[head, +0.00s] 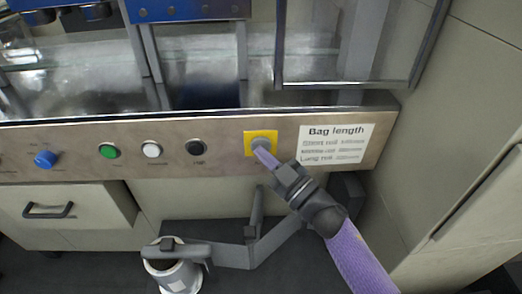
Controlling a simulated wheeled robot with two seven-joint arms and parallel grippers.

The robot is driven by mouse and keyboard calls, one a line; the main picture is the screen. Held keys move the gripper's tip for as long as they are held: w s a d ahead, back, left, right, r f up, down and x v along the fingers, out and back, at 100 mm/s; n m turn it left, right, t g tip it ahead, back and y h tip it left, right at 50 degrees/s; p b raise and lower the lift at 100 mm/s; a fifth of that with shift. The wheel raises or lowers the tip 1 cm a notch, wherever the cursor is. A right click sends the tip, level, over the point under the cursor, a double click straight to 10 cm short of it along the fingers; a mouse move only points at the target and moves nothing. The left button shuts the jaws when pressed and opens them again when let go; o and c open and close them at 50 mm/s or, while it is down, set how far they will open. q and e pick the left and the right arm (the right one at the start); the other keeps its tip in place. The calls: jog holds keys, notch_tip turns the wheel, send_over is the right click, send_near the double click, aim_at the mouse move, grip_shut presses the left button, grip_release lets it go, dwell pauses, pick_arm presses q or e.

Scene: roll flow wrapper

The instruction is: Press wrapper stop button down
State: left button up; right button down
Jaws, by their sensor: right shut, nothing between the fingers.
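The stop button (264,136) is a round greyish cap on a yellow square plate (248,144), on the steel front panel of the wrapper. My right gripper (264,155) is shut and empty, coming from the lower right. Its purple fingertips overlap the lower part of the button and plate. I cannot tell whether they touch the button or whether it is pressed in, as the fingers hide part of it. My left gripper is not in view.
The steel panel (226,164) also carries a black button (196,147), a white button (151,149), a green button (109,151) and a blue knob (46,159). A bag length label (335,145) is to the right. A drawer (62,207) is below left.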

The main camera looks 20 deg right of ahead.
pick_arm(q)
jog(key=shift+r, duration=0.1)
pick_arm(e)
jog(key=shift+d+r, duration=0.1)
jog(key=shift+s+p, duration=0.15)
jog(key=shift+p, duration=0.15)
jog(key=shift+s, duration=0.1)
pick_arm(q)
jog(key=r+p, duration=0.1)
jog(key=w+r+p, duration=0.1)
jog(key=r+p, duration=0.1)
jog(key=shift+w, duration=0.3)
pick_arm(e)
jog(key=s+a, duration=0.2)
jog(key=s, duration=0.3)
jog(key=shift+s, duration=0.35)
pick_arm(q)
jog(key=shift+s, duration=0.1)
